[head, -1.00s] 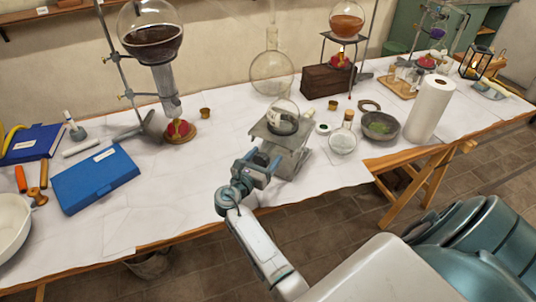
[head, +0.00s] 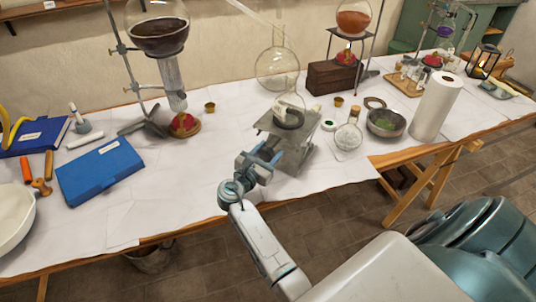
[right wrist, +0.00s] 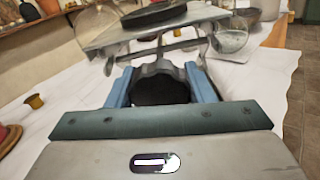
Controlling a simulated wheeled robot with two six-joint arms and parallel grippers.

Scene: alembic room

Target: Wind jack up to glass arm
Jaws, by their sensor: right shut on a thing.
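The grey metal jack (head: 293,154) stands near the front edge of the white-covered table, its plate raised on crossed legs. My right gripper (head: 262,160) is at the jack's front left side. In the right wrist view, its blue fingers (right wrist: 163,88) are shut on the dark round knob (right wrist: 160,90) below the plate (right wrist: 150,30). A slanting glass tube (head: 252,12), perhaps the glass arm, shows at the top of the head view. Its lower end is hard to trace. My left gripper is out of view.
A large clear flask (head: 277,72) stands behind the jack.

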